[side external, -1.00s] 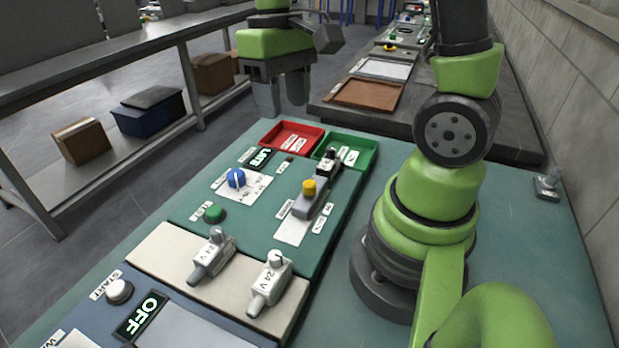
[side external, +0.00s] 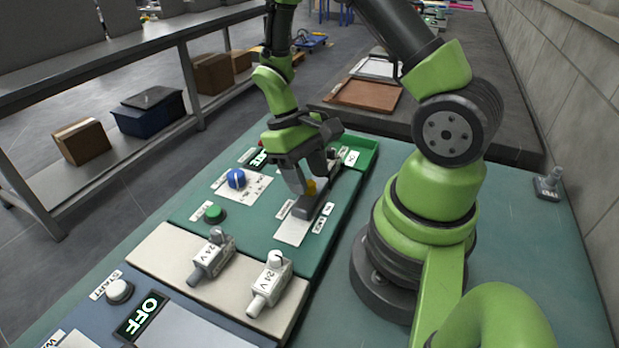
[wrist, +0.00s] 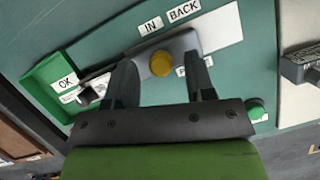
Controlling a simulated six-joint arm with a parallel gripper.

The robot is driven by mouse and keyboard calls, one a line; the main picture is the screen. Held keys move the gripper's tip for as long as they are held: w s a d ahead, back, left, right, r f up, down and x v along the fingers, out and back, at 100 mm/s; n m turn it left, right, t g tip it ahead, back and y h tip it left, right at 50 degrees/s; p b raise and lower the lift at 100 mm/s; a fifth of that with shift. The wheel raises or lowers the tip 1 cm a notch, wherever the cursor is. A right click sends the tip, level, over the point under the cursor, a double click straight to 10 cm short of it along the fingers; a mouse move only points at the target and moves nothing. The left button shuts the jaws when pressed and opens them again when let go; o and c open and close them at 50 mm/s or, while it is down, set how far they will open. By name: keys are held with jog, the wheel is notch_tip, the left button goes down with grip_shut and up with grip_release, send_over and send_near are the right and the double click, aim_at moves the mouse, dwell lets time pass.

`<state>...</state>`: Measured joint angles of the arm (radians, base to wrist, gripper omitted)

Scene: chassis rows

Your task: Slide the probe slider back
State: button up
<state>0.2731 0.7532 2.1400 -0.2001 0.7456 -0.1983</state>
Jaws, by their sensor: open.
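The probe slider is a grey bar (side external: 315,206) with a yellow knob (side external: 310,187) on top, lying on a green panel. In the wrist view the knob (wrist: 162,63) sits between my fingers, with the grey bar (wrist: 184,44) around and beyond it. Labels "IN" and "BACK" (wrist: 184,11) are beside it; another label is partly hidden behind a finger. My gripper (side external: 309,184) is open and lowered at the slider, one finger on each side of the knob. In the wrist view my gripper (wrist: 159,76) shows gaps between knob and fingers; touching lower down cannot be told.
A green tray (side external: 366,150) marked "OK" is behind the slider, with a dark-topped part (wrist: 92,92) near it. A blue knob (side external: 236,178) and green button (side external: 214,213) are to the left. Two "24 V" connectors (side external: 211,258) (side external: 268,287) stand in front.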

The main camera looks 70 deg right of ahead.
aim_at(306, 211)
jog(key=shift+s+f, duration=0.3)
jog(key=shift+f, duration=0.3)
grip_shut()
jog(key=shift+a, duration=2.1)
grip_release()
